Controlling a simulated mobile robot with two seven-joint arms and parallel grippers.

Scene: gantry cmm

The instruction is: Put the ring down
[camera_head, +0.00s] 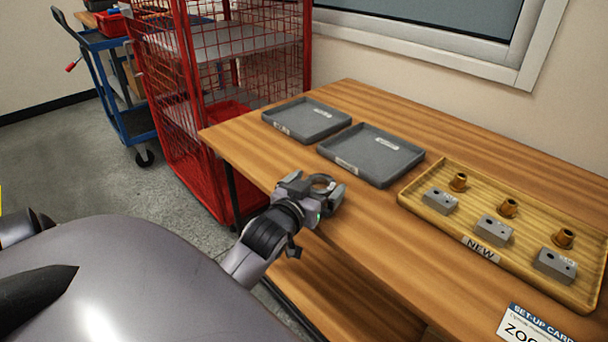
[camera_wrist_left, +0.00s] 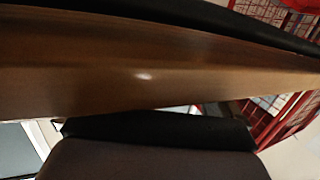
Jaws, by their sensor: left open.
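A dark grey ring (camera_head: 322,176) shows on the wooden table, near its front left edge, just past my left gripper's jaws. My left gripper (camera_head: 318,187) is open, low over the table, with a finger on either side of the ring. Whether the ring rests fully on the wood is too small to tell. In the left wrist view brown wood (camera_wrist_left: 145,90) fills the middle between dark parts, and I cannot make out the ring there. My right gripper is not in view.
Two empty grey trays (camera_head: 281,130) (camera_head: 334,160) lie at the back of the table (camera_head: 385,235). A wooden tray (camera_head: 452,170) labelled NEW holds grey blocks and brass bushings. A set-up card (camera_head: 533,325) lies front right. A red mesh cage (camera_head: 180,110) stands behind left.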

